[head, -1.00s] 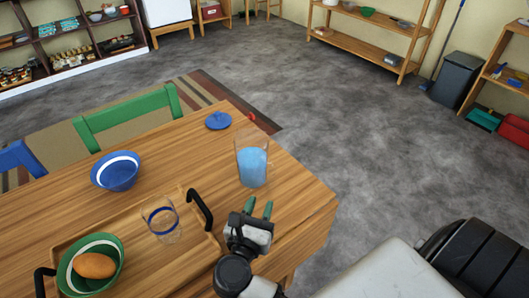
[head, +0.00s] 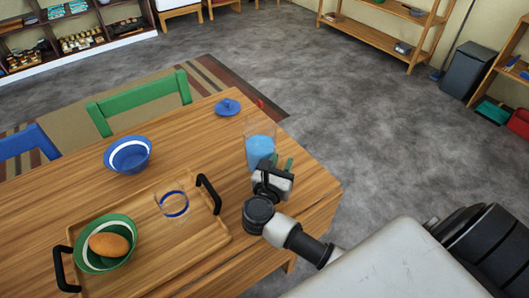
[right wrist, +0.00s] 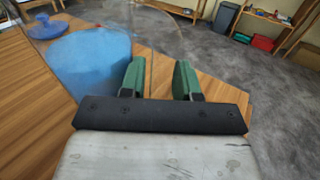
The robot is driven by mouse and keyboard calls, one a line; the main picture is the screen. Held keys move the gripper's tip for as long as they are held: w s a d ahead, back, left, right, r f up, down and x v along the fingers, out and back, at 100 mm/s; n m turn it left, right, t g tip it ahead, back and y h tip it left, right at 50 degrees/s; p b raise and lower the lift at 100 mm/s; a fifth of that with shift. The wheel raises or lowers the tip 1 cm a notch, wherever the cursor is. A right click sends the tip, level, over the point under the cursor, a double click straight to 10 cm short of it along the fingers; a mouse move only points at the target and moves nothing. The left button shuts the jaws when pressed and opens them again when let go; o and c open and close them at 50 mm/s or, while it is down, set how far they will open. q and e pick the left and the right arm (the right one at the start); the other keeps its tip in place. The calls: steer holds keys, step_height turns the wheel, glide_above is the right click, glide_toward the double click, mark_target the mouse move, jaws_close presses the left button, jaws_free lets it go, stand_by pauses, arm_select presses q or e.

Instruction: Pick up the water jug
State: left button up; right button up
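The water jug (head: 259,145) is clear, with blue water in it, and stands upright near the table's right edge. In the right wrist view the jug (right wrist: 88,68) fills the upper left. My right gripper (head: 281,163) is just in front of it, at its right side. Its two green fingers (right wrist: 159,80) are apart, and a faint clear outline, perhaps the jug's handle, shows around and between them. I cannot tell whether they touch the jug. My left gripper is out of view.
On the wooden table (head: 190,127) are a blue lid (head: 228,106), a blue bowl (head: 128,155) and a tray (head: 190,250). The tray holds a glass (head: 173,204) and a green bowl (head: 118,223) with a brown, rounded item. A green chair (head: 140,103) stands behind the table.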

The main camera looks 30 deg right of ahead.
jaws_close()
steer(key=shift+r, duration=0.25)
stand_by(0.3)
